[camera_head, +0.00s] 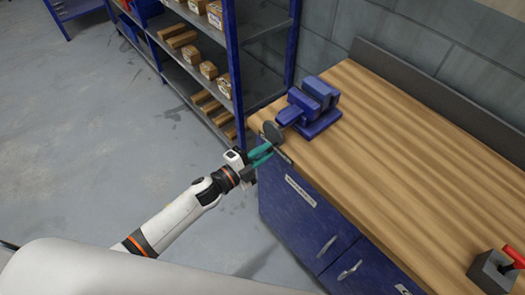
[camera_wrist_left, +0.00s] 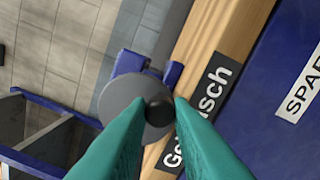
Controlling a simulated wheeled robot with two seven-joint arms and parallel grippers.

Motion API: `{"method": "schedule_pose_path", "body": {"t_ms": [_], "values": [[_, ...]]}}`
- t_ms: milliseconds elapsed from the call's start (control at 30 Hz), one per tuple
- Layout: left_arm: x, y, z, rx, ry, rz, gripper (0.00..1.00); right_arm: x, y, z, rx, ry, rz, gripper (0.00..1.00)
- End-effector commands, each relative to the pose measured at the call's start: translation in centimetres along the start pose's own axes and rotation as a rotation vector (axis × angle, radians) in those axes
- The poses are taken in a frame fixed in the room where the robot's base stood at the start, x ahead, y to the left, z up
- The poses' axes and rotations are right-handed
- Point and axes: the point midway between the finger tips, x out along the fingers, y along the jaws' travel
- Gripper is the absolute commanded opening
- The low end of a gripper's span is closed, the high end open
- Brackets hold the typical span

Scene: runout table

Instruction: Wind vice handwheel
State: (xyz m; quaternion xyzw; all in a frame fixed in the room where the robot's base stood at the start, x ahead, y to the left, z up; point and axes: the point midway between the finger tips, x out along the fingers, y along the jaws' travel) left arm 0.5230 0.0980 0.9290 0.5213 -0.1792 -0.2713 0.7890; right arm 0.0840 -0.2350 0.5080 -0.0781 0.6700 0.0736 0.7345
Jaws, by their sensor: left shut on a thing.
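The blue vice (camera_head: 312,104) sits on the left end of the wooden workbench top. Its grey round handwheel (camera_head: 273,132) faces out past the bench's front edge. My left gripper (camera_head: 262,152) has green fingers and is at the handwheel. In the left wrist view the grey handwheel disc (camera_wrist_left: 128,103) fills the middle, with a dark round knob (camera_wrist_left: 158,110) on it between my green fingertips. The left gripper is shut on that knob. Part of the blue vice (camera_wrist_left: 130,62) shows behind the disc. My right gripper is not in view.
The wooden bench top (camera_head: 400,130) is mostly clear. A dark block with a red part (camera_head: 495,268) stands at its near right. Blue drawers (camera_head: 305,215) with handles lie below. A blue shelf rack (camera_head: 232,60) with boxes stands left of the bench, and open grey floor lies beyond.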

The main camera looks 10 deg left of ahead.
Motion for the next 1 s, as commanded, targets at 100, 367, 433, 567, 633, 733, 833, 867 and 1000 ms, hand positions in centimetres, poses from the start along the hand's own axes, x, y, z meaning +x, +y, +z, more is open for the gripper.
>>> {"method": "schedule_pose_path", "body": {"t_ms": [100, 367, 433, 567, 633, 733, 833, 867, 1000], "values": [[0.0, 0.4, 0.3, -0.048, -0.002, 0.000, 0.00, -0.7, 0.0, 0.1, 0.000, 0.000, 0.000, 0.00], [0.0, 0.7, 0.8, -0.281, -0.001, -0.001, 0.00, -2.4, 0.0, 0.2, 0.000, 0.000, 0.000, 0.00], [0.0, 0.7, 0.8, -0.301, -0.001, 0.000, 0.00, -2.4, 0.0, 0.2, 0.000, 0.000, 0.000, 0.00], [0.0, 0.6, 0.7, -0.301, -0.002, 0.000, 0.00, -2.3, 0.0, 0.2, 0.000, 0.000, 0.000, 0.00], [0.0, 0.6, 0.7, -0.301, -0.002, 0.000, 0.00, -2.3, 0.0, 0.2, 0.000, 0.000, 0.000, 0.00], [0.0, 0.9, 0.8, -0.328, -0.002, 0.000, 0.00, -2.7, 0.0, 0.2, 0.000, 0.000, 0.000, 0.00], [0.0, 1.4, 1.1, -0.429, -0.002, -0.001, 0.00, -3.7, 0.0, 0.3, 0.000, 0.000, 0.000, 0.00], [0.0, 1.4, 1.1, -0.464, -0.001, -0.001, 0.00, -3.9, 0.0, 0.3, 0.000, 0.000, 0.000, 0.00], [0.0, 1.5, 1.2, -0.581, -0.001, -0.001, 0.00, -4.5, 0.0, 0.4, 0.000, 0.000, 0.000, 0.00]]}}
